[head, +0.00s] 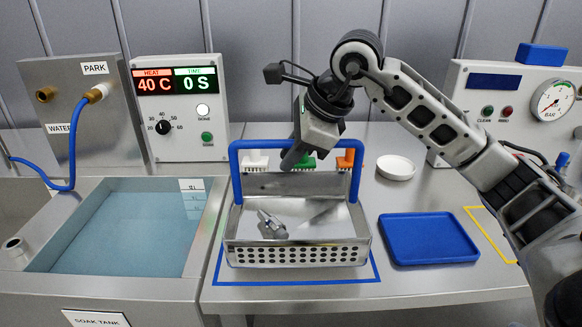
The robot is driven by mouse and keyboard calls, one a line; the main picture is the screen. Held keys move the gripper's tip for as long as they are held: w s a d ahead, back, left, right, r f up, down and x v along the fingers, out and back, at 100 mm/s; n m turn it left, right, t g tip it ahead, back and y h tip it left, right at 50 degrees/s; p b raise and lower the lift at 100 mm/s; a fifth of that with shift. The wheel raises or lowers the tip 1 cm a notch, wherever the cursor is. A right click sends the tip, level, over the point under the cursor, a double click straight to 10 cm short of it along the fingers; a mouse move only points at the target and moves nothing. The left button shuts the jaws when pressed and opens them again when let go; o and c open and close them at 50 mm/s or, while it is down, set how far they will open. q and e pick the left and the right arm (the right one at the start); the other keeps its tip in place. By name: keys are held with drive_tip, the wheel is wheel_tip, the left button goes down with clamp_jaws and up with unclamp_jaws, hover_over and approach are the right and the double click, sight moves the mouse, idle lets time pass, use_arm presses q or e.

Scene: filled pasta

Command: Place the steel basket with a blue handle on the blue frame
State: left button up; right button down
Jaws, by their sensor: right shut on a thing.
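The steel basket (297,255) has a perforated front wall and a tall blue handle (234,178). It is upright over the blue frame (300,282) marked on the steel counter. The frame's front line and parts of its sides show around the basket; the rest is hidden. I cannot tell whether the basket touches the counter. A small metal part (271,224) lies in the basket. My right gripper (292,158) comes down from above at the middle of the handle and is shut on it. My left gripper is not in view.
The soak tank (120,235) with blue water is on the left. A blue tray (428,239) and a white dish (396,167) lie right of the basket. Several coloured brushes (255,162) stand behind the handle. A yellow marking (490,232) is at the right.

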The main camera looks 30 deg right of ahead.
drive_tip(key=shift+f, duration=1.35)
drive_tip(key=shift+f, duration=0.2)
drive_tip(key=c, duration=1.4)
unclamp_jaws()
drive_tip(key=v, duration=1.2)
drive_tip(key=shift+r, duration=0.2)
